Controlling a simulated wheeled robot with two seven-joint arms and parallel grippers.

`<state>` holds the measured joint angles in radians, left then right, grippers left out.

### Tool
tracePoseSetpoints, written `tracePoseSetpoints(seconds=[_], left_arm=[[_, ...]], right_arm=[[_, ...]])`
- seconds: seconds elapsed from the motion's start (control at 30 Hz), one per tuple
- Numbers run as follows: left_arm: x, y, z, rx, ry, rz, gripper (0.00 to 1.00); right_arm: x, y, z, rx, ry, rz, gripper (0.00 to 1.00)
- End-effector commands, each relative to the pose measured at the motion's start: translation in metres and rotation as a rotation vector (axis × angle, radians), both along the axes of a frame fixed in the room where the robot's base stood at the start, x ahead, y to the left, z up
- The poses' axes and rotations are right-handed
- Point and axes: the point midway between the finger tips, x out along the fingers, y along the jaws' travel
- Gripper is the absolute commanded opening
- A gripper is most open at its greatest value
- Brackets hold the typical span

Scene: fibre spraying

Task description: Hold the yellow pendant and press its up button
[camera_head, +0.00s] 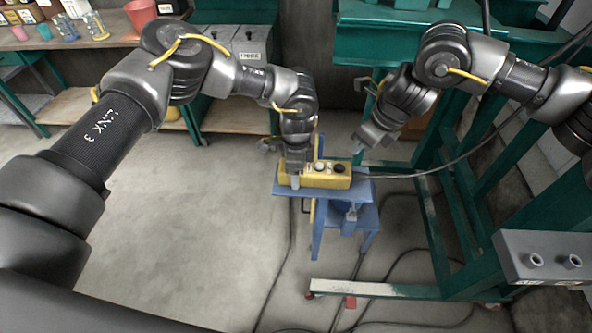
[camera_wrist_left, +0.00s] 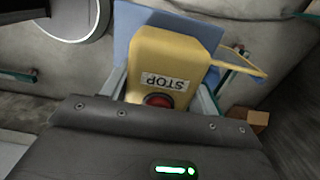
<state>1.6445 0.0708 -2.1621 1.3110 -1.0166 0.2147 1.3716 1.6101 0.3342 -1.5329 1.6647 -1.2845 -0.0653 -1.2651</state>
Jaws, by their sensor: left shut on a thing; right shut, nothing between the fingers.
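The yellow pendant (camera_head: 325,178) lies on a small blue stand (camera_head: 330,194) in the head view, with a white and a black button on top and a cable leaving its right end. My left gripper (camera_head: 295,179) is shut on the pendant's left end. In the left wrist view, the pendant (camera_wrist_left: 172,60) shows a STOP label and a red button, with a finger on each side of it. My right gripper (camera_head: 359,146) is shut and empty, above and to the right of the pendant, apart from it.
A green metal frame (camera_head: 440,215) stands to the right, with a grey block (camera_head: 545,256) at lower right. A wooden shelf (camera_head: 75,40) with jars and cups is at upper left. Cables lie on the grey floor, which is open at left.

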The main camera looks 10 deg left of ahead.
Motion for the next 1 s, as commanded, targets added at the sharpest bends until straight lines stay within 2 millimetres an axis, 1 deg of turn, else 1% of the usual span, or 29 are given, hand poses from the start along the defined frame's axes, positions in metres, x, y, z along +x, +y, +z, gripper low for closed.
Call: tracePoseSetpoints(seconds=[0.53,0.63,0.7,0.8,0.87,0.9,1.0], left_arm=[[0.0,0.0,0.0,0.0,-0.001,0.001,0.25],[0.0,0.0,0.0,0.0,-0.001,0.001,0.25],[0.0,0.0,0.0,0.0,-0.001,0.001,0.25],[0.0,0.0,0.0,0.0,-0.001,0.0,0.25],[0.0,0.0,0.0,0.0,-0.001,0.0,0.25],[0.0,0.0,0.0,0.0,-0.001,0.0,0.25],[0.0,0.0,0.0,0.0,-0.001,0.0,0.25]], right_arm=[[0.0,0.0,-0.001,0.0,0.002,0.0,0.0],[-0.005,-0.001,-0.012,0.002,0.024,-0.002,0.0],[-0.014,0.001,-0.026,0.022,0.062,-0.006,0.0],[-0.03,0.014,-0.038,0.106,0.093,0.01,0.0],[-0.034,0.023,-0.039,0.163,0.049,0.056,0.0],[-0.033,0.028,-0.036,0.196,-0.011,0.103,0.0],[-0.02,0.032,-0.02,0.228,-0.204,0.215,0.0]])
